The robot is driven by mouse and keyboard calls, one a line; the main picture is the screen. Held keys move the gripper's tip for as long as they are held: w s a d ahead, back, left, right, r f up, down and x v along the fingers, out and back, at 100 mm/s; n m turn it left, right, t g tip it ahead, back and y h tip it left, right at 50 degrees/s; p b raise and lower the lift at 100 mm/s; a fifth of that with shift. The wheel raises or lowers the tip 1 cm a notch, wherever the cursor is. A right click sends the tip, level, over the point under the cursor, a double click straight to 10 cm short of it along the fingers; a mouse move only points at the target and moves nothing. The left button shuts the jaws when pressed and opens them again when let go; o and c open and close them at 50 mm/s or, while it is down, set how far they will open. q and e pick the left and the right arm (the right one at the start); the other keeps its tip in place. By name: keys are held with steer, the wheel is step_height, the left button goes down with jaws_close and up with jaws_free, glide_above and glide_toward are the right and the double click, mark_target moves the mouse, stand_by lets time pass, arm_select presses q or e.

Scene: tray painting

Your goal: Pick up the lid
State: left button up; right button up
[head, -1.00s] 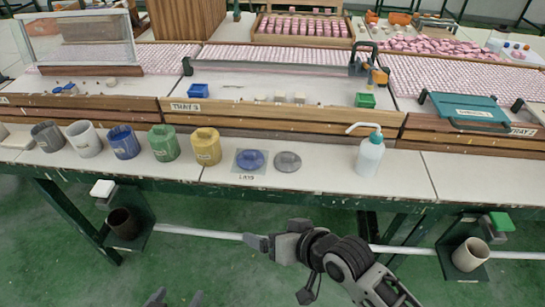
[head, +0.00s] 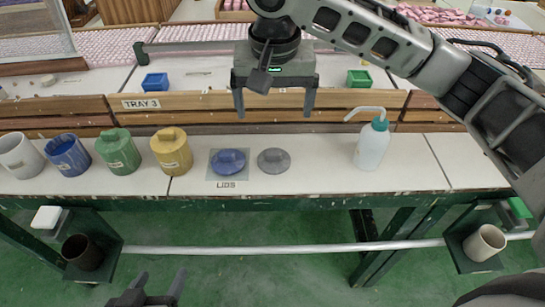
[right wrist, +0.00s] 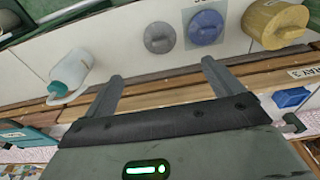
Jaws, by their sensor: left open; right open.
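A blue lid (head: 228,161) lies on a grey square marked LIDS on the white ledge. A grey lid (head: 273,161) lies just right of it, on the bare ledge. In the right wrist view the blue lid (right wrist: 205,27) and the grey lid (right wrist: 159,38) show beyond the fingers. My right gripper (head: 275,112) is open and empty, above the wooden tray front and behind the lids, apart from both. Its two fingers (right wrist: 165,82) are wide apart in the right wrist view. My left gripper (head: 148,290) is open and empty at the bottom, below the ledge.
Yellow (head: 172,151), green (head: 118,151), blue (head: 67,155) and white (head: 20,156) pots stand left of the lids. Small blue (head: 154,82) and green (head: 359,79) boxes sit behind the wooden front.

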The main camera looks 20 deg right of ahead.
mark_target(274, 154)
steer(key=f, duration=0.4)
steer(key=w+f+b, duration=0.1)
steer(key=f, duration=0.4)
steer(key=f+b, duration=0.1)
steer(key=f, duration=0.4)
steer(key=shift+w+d+f, duration=0.15)
steer(key=shift+w+d, duration=0.15)
steer(key=shift+w, duration=0.1)
steer(key=c, duration=1.1)
